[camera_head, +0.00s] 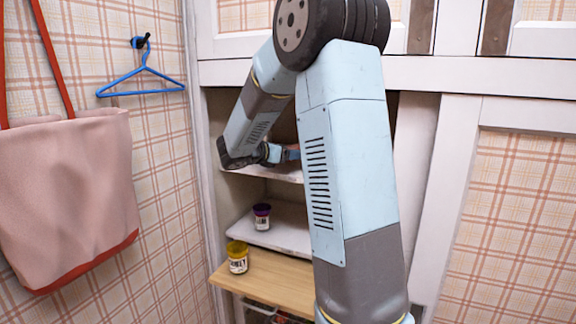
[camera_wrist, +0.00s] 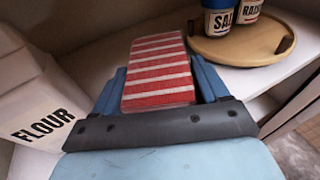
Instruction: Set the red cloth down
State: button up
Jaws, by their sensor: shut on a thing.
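The red cloth (camera_wrist: 158,68), folded with red and white stripes, lies between the two blue fingers of my gripper (camera_wrist: 160,85) in the wrist view. My gripper is shut on it, over a white shelf (camera_wrist: 105,62). I cannot tell whether the cloth touches the shelf. In the head view my gripper (camera_head: 288,153) reaches into the cupboard at the upper shelf (camera_head: 280,172); the cloth is mostly hidden there.
A flour bag (camera_wrist: 42,115) stands close on the left. A round wooden tray (camera_wrist: 240,50) with salt (camera_wrist: 219,18) and raisin (camera_wrist: 248,10) jars is at the right. Below are a purple-lidded jar (camera_head: 262,217) and a yellow-lidded jar (camera_head: 237,257).

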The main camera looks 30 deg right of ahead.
aim_at(287, 170)
jog(key=shift+w+d+f, duration=0.15)
jog(key=shift+w+f, duration=0.25)
jog(key=shift+f, duration=0.1)
notch_tip(287, 170, down, 3)
jog(key=shift+w+f, duration=0.1)
jog(key=shift+f, duration=0.05)
jog(key=o, duration=1.1)
jog(key=shift+f, duration=0.1)
